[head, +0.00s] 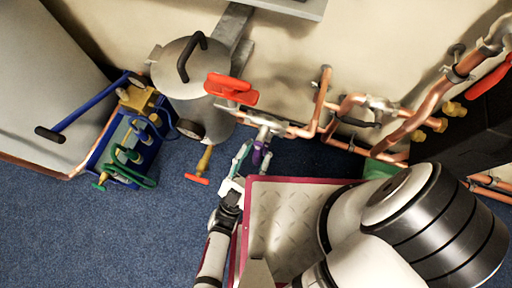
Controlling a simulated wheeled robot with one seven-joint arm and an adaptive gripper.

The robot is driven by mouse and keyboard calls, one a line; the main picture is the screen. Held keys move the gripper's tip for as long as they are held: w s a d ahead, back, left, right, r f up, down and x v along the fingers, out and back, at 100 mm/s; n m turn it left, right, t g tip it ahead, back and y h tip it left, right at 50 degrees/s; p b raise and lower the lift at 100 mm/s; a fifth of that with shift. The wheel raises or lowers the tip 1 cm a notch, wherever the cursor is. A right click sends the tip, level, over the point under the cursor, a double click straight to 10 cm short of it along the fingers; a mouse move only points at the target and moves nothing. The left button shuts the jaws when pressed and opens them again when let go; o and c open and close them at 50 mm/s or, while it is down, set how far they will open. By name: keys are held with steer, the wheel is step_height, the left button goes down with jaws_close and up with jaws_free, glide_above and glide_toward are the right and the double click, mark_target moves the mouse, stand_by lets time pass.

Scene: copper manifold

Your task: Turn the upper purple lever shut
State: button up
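A purple lever (257,152) hangs below a grey valve body (266,123) on the copper pipe, near the middle of the head view. It is small and partly hidden by my gripper. No second purple lever can be made out. My gripper (253,156) is right at the lever, coming from below. Its fingers are spread, one to the left and one to the right of the lever. I cannot tell whether either finger touches it.
A red lever (231,89) sits above left, beside a lidded metal pot (185,65). Copper pipes (322,100) run along the wall to the right. A blue-framed pump set (128,135) stands at left. A red-edged checkered plate (285,215) lies close right of my gripper.

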steer(key=v, duration=1.2)
stand_by(0.6)
